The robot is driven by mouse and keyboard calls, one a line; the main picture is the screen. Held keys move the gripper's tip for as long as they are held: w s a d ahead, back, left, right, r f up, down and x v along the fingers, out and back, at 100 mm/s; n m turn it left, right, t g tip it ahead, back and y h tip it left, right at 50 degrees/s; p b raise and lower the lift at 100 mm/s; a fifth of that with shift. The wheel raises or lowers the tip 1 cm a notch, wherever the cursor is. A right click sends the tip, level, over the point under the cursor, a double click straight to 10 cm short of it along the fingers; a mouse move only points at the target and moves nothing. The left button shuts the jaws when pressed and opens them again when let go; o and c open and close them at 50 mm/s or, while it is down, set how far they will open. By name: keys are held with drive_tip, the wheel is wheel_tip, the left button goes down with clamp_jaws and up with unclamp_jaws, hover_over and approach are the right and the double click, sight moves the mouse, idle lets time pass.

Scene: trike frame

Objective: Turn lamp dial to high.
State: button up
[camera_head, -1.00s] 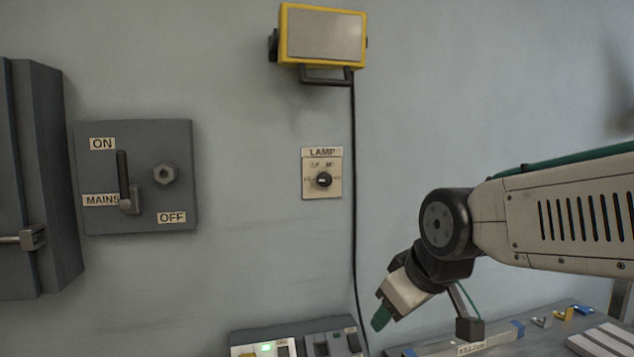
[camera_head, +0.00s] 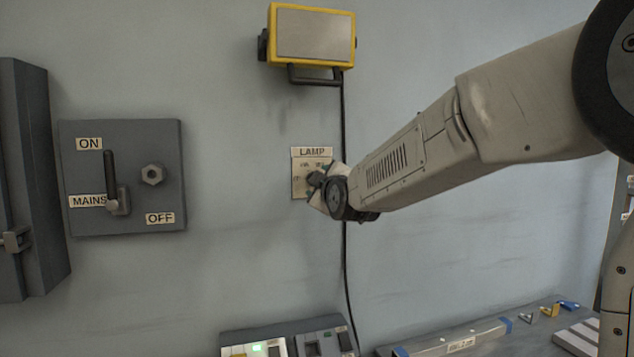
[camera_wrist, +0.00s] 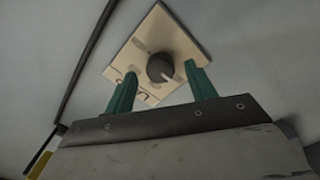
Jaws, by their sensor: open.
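The lamp dial (camera_wrist: 160,67) is a round dark knob with a pale pointer mark, on a cream plate (camera_wrist: 133,55) fixed to the wall. In the head view the plate (camera_head: 298,187) carries a LAMP label (camera_head: 312,152), and my gripper covers part of it and the dial. My gripper (camera_wrist: 160,85) is open in the wrist view, with one green finger on either side of the dial's lower part. The fingers hold nothing, and I cannot tell whether they touch the dial. The small markings around the dial are too blurred to read.
A yellow-framed lamp (camera_head: 312,35) hangs on the wall above, with a black cable (camera_head: 345,250) running down beside the plate. A grey mains switch box (camera_head: 120,177) is at left. A bench (camera_head: 450,340) runs along the bottom right.

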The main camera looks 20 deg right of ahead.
drive_tip(key=shift+w, duration=1.2)
drive_tip(key=c, duration=1)
